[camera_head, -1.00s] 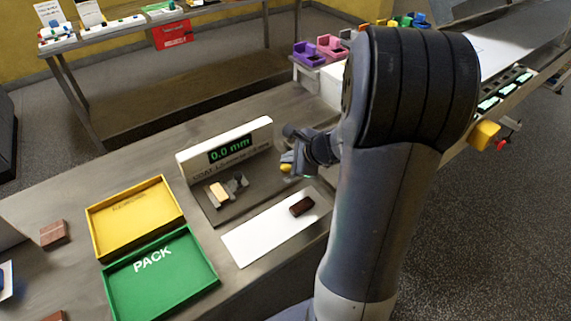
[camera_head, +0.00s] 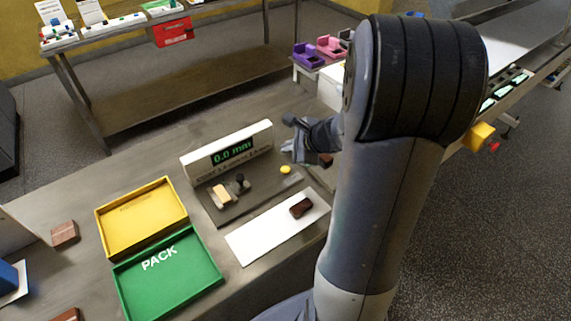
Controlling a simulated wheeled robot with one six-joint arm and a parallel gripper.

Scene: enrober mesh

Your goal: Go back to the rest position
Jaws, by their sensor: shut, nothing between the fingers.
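My gripper (camera_head: 288,147) is at the end of my arm, just behind and above the yellow button on the gauge plate. It is shut and empty, and my arm hides part of it. The coat gauge (camera_head: 206,164) is a white block whose green display reads 0.0 mm. Its dark plate (camera_head: 236,209) carries a tan block (camera_head: 222,194), a small dark post (camera_head: 240,183) and the yellow button (camera_head: 285,169). My gripper appears clear of the button.
A dark brown piece (camera_head: 301,207) lies on a white strip (camera_head: 262,236). A yellow tray (camera_head: 142,239) and a green PACK tray (camera_head: 205,277) stand to the left. Brown blocks (camera_head: 64,234) lie at far left. Purple and pink holders (camera_head: 308,55) stand behind.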

